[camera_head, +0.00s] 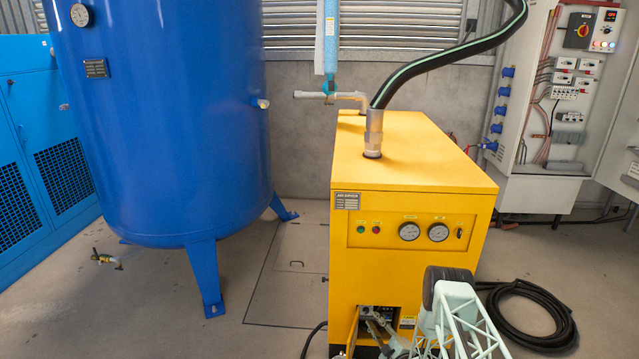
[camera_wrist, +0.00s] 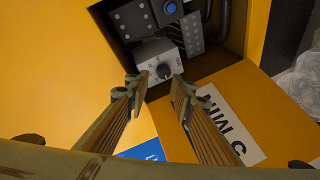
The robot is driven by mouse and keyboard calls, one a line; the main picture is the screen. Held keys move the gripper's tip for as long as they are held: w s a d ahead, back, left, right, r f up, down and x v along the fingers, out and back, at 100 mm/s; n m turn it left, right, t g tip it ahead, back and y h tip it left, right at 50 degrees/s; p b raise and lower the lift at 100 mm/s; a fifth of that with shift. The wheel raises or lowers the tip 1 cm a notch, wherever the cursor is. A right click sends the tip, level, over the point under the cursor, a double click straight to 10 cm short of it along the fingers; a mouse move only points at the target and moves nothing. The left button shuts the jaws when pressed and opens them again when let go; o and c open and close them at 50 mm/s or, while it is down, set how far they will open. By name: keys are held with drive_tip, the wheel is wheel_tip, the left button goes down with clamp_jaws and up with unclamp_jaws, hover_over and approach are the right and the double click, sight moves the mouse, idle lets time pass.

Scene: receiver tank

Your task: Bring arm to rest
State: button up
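My arm (camera_head: 462,318) reaches in from the lower right in the head view, low in front of the yellow air dryer (camera_head: 400,262). My gripper (camera_head: 376,325) is at the small open compartment in the lower front of the dryer. In the wrist view my gripper (camera_wrist: 158,90) has its two fingers spread apart with nothing between them. A grey box with a dark round knob (camera_wrist: 165,71) lies just beyond the fingertips, inside the compartment. I cannot tell whether a fingertip touches the box.
An open yellow door (camera_head: 352,330) stands at the compartment's left in the head view. A blue tank (camera_head: 160,120) stands left, and an electrical cabinet (camera_head: 545,100) is at the right. A coiled black hose (camera_head: 535,338) lies on the floor right of the arm. A thick hose (camera_head: 430,68) rises from the dryer's top.

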drive_tip(key=s+d+r+m+g+h, duration=0.1)
drive_tip(key=s+d+r+g, duration=0.2)
drive_tip(key=r, duration=1.1)
drive_tip(key=s+d+r+g+h+p, duration=0.15)
drive_tip(key=s+r, duration=0.25)
drive_tip(key=r, duration=0.9)
drive_tip(key=s+d+r+m+g+h, duration=0.1)
drive_tip(key=s+d+r+g+h, duration=0.2)
drive_tip(key=r, duration=1.1)
drive_tip(key=s+r+m+g, duration=0.15)
drive_tip(key=s+r, duration=0.35)
drive_tip(key=r, duration=0.5)
drive_tip(key=s+r+m, duration=0.3)
drive_tip(key=s+r, duration=0.2)
drive_tip(key=r, duration=0.5)
drive_tip(key=s+a+r+m+g+b, duration=0.1)
drive_tip(key=s+a+r+m, duration=0.1)
drive_tip(key=s+r, duration=0.75)
drive_tip(key=s+a+r+m+b, duration=0.15)
drive_tip(key=s+r, duration=0.45)
drive_tip(key=s, duration=0.7)
drive_tip(key=s+a+r+m, duration=0.1)
drive_tip(key=s+a+m, duration=0.1)
drive_tip(key=s, duration=1.2)
drive_tip(key=s+a+r+m+g, duration=0.1)
drive_tip(key=s+a, duration=0.4)
drive_tip(key=s, duration=1)
drive_tip(key=shift+r+m, duration=0.6)
drive_tip(key=shift+m, duration=0.5)
